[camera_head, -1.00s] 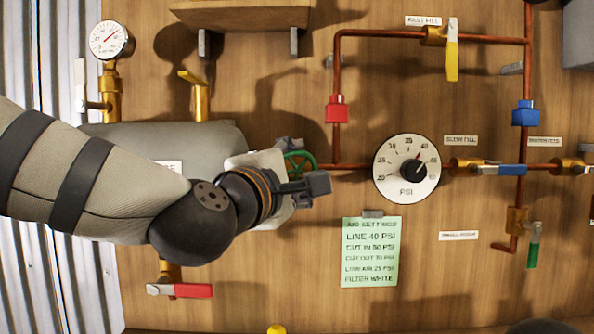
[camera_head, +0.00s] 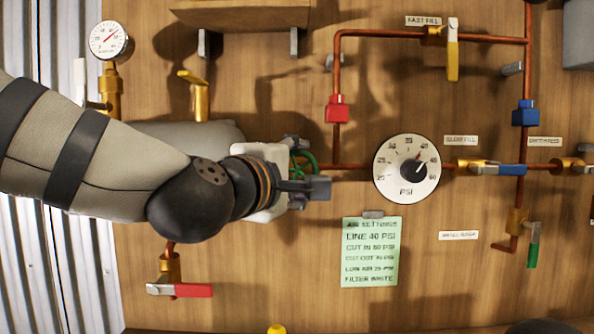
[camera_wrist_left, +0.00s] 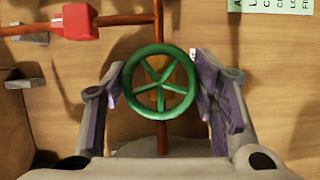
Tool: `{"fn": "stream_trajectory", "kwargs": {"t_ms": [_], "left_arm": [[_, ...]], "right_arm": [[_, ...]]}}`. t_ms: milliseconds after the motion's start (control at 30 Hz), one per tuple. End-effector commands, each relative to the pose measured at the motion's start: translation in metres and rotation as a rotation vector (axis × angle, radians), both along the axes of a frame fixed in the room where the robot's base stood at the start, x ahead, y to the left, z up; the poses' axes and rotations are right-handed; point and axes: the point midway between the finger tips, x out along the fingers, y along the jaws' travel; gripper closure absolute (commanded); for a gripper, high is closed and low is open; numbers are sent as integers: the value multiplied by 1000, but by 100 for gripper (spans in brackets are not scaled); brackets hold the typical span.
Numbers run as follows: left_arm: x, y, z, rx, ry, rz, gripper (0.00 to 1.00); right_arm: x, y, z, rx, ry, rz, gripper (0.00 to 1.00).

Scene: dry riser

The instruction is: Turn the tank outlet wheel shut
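The green tank outlet wheel (camera_head: 308,161) sits on the copper pipe at the right end of the grey tank (camera_head: 190,132). In the head view my left gripper (camera_head: 302,171) covers much of the wheel. In the left wrist view the whole five-spoked wheel (camera_wrist_left: 160,83) shows, facing the camera. The two fingers of my left gripper (camera_wrist_left: 159,90) stand apart on either side of it. The finger ends are close to the rim; I cannot tell whether they touch it. My right gripper is in neither view.
A round PSI dial (camera_head: 406,170) is on the board just right of the gripper, with a green settings card (camera_head: 371,252) below. A red pipe fitting (camera_head: 337,109) is above the wheel. A red-handled valve (camera_head: 180,290) is below the arm.

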Motion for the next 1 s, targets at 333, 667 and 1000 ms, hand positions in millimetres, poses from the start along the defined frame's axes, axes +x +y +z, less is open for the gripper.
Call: {"fn": "stream_trajectory", "kwargs": {"t_ms": [333,667,1000], "left_arm": [[0,0,0,-1,0,0,27],[-58,24,2,-1,-2,-1,27],[-110,46,2,-2,0,0,27]], "right_arm": [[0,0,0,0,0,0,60],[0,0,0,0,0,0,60],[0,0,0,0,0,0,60]]}}
